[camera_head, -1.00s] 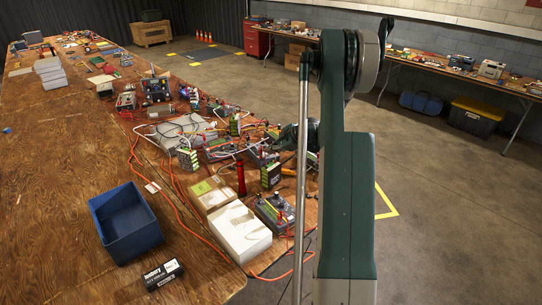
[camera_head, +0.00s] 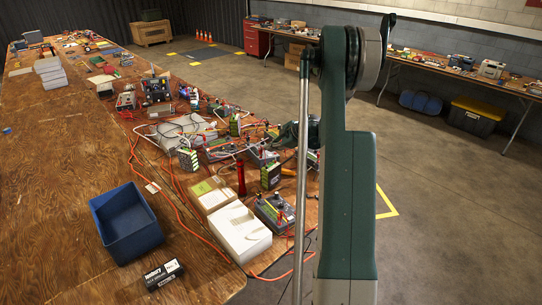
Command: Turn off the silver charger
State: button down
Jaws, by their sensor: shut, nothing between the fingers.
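Several charger-like boxes with cables and clamps crowd the right half of the long table (camera_head: 60,180). A flat silver-grey box (camera_head: 172,133) lies among them, with cables over it. A smaller grey unit (camera_head: 126,100) stands farther back, and a grey unit with knobs (camera_head: 272,212) sits near the front right edge. I cannot tell for sure which is the silver charger; no switch can be made out. My gripper (camera_head: 284,139) is at the table's right edge, near the boxes there. It is shut and empty, small and partly hidden behind my own arm.
Orange cords run across the table. Its left side is mostly clear. A side table (camera_head: 430,63) stands along the wall.

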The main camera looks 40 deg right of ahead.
aim_at(269, 155)
notch_tip(269, 155, up, 5)
jog(key=shift+d+f+p, duration=0.1)
jog(key=shift+d+p, duration=0.05)
jog(key=shift+p, duration=0.7)
dwell(0.3)
jog(key=s+a+r+m+g, duration=0.1)
jog(key=s+a+r+m, duration=0.15)
jog(key=a+r, duration=0.7)
jog(key=s+a+r+m, duration=0.1)
jog(key=s+a+r, duration=0.3)
jog(key=a, duration=1)
jog(key=s+a+r+m+g, duration=0.1)
jog(key=s+a+r+m, duration=0.15)
jog(key=a+r, duration=0.65)
jog(key=s+a+m+h, duration=0.2)
jog(key=s+a, duration=1.3)
jog(key=a, duration=0.2)
jog(key=s+a+f+m, duration=0.1)
jog(key=s+a, duration=0.3)
jog(key=s, duration=0.3)
jog(key=s+a+f+m, duration=0.2)
jog(key=s+a, duration=0.2)
jog(key=s, duration=0.4)
jog(key=shift+s+f, duration=0.15)
jog(key=shift+s, duration=0.15)
